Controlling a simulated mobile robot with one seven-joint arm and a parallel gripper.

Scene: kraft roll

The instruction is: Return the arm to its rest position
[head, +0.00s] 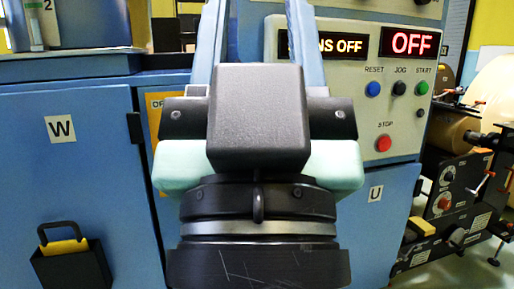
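My gripper (254,30) fills the middle of the head view, seen from behind, with its black wrist and hand close to the camera. Two pale blue fingers run up and away from the hand. They stand well apart, with nothing visible between them. The fingertips are cut off by the top edge or hard to make out. The rest of my arm is out of view below.
Behind is a blue machine cabinet (85,170) with a W label. A control panel (405,120) with lit OFF displays and coloured buttons stands to the right. A black holder (72,268) hangs at lower left. Rollers and black machinery (455,195) stand at far right.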

